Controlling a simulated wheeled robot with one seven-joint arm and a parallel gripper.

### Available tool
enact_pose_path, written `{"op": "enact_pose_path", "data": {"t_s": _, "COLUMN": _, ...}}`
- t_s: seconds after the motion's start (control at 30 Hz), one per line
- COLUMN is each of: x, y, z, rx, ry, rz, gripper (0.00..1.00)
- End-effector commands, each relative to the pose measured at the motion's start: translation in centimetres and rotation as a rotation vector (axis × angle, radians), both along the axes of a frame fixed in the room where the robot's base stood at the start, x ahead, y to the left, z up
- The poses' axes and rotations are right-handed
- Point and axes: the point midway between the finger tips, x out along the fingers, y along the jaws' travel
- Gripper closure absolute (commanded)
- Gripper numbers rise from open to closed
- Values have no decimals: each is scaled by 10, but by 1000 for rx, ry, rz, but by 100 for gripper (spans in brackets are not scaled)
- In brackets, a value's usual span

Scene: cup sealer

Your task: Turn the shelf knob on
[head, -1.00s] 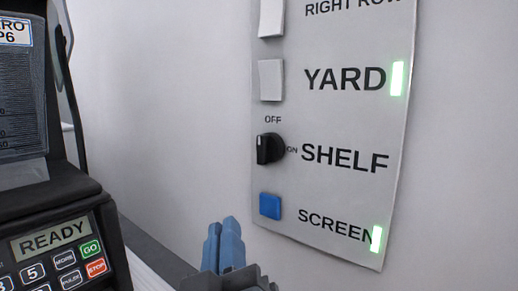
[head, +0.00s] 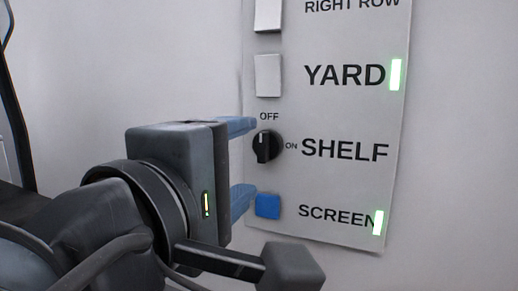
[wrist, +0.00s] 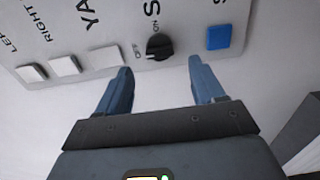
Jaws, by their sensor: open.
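The shelf knob (head: 267,147) is a round black knob on the white panel, left of the word SHELF. Its white mark points up to OFF in the head view; ON is printed at its right. No green light shows beside SHELF. My gripper (head: 240,161) is open, its blue fingers pointing at the panel, one above and one below the knob's height. In the wrist view the knob (wrist: 159,46) lies ahead of and between the two fingertips of my gripper (wrist: 160,65). The fingers look apart from the knob.
The blue SCREEN button (head: 267,206) is just below the knob, close to the lower finger; it also shows in the wrist view (wrist: 220,37). The white YARD switch (head: 268,75) is above. Green lights glow beside YARD (head: 396,75) and SCREEN (head: 378,222). Bare wall lies right of the panel.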

Motion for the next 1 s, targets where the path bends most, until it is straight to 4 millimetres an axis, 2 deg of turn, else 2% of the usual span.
{"op": "enact_pose_path", "data": {"t_s": 0.1, "x": 19, "y": -7, "z": 1, "rx": 1, "ry": 1, "rz": -2, "gripper": 32}}
{"op": "enact_pose_path", "data": {"t_s": 0.33, "x": 46, "y": -17, "z": 1, "rx": 1, "ry": -1, "rz": 0, "gripper": 32}}
{"op": "enact_pose_path", "data": {"t_s": 0.5, "x": 54, "y": -19, "z": 0, "rx": 2, "ry": -2, "rz": 2, "gripper": 32}}
{"op": "enact_pose_path", "data": {"t_s": 0.73, "x": 55, "y": -20, "z": 0, "rx": 2, "ry": -2, "rz": 3, "gripper": 32}}
{"op": "enact_pose_path", "data": {"t_s": 1.0, "x": 55, "y": -19, "z": 0, "rx": 2, "ry": -2, "rz": 3, "gripper": 57}}
